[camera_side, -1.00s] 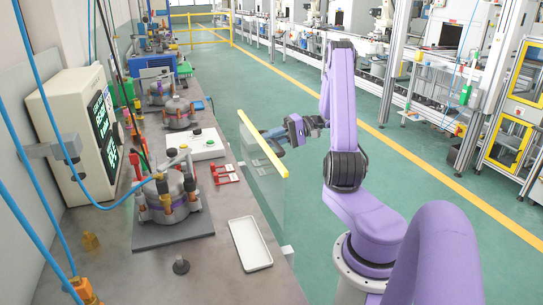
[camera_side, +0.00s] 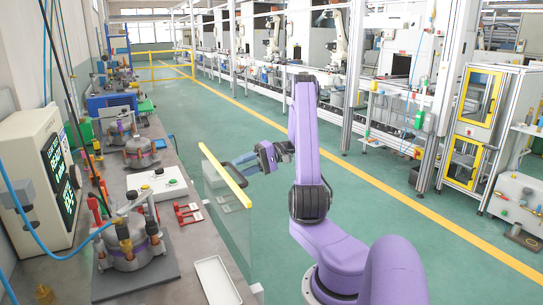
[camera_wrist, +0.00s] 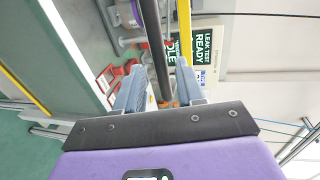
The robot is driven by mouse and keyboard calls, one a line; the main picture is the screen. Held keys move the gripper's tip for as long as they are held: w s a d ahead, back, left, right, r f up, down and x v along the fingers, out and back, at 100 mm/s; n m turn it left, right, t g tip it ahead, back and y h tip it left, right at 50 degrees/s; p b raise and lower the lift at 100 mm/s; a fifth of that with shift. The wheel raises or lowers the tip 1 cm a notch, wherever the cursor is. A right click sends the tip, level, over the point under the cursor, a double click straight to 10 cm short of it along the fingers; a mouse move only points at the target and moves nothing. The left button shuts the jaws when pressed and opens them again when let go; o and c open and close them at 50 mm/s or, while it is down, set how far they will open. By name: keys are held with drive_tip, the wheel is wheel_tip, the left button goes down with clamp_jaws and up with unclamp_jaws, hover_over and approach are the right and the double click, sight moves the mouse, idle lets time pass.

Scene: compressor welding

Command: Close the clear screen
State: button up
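The clear screen (camera_side: 226,212) is a see-through panel with a yellow top edge (camera_side: 225,177), standing along the right edge of the workbench in the side view. The yellow edge also shows in the wrist view (camera_wrist: 186,25). My gripper (camera_side: 246,160) is on the floor side of the screen, close to the yellow edge. In the wrist view my gripper (camera_wrist: 160,78) has its two blue-grey fingers apart, on either side of a dark bar (camera_wrist: 155,45). Gaps show between the bar and the fingers. Whether the bar belongs to the screen is hard to tell.
The bench holds a compressor (camera_side: 130,243) on a dark plate, a white tray (camera_side: 216,283), red clamps (camera_side: 187,213), a white button box (camera_side: 157,185) and a leak-test display (camera_side: 45,180). Open green floor (camera_side: 300,240) lies right of the bench.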

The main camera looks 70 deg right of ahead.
drive_tip(key=v, duration=1.4)
drive_tip(key=shift+s, duration=0.15)
drive_tip(key=shift+d, duration=0.1)
